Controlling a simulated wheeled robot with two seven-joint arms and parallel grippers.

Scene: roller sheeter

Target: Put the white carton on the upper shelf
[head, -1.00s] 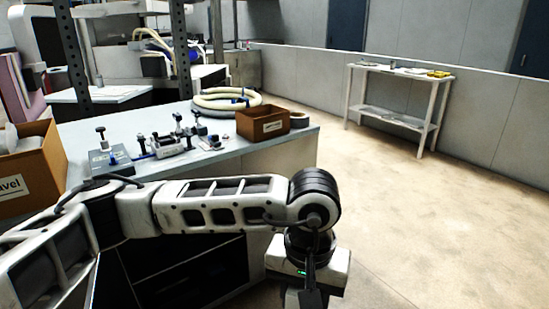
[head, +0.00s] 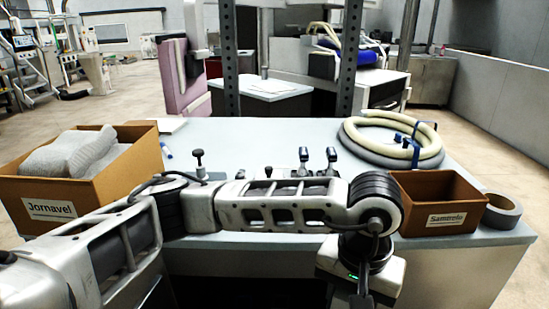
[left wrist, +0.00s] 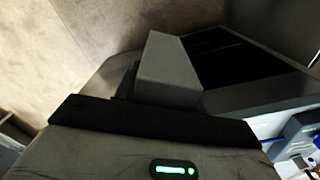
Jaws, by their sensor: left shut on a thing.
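My left arm comes in from the left in the head view, and its gripper (head: 362,280) points down in front of the bench, with the fingertips cut off by the lower edge. In the left wrist view, a plain pale-grey block (left wrist: 168,75), which looks like the white carton in shade, sticks out beyond the dark front bar of my left gripper (left wrist: 155,112). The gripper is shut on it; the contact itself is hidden. Below the worktop is a dark open space (head: 240,291), mostly hidden by my arm. I cannot make out the upper shelf. My right gripper is not in view.
The worktop (head: 300,140) carries an open box with grey packing (head: 105,185), a brown bin (head: 437,200), a tape roll (head: 502,211), coiled hoses (head: 390,140) and small clamps (head: 315,160). Dark uprights (head: 230,60) stand behind it. Bare floor (left wrist: 90,35) shows in the left wrist view.

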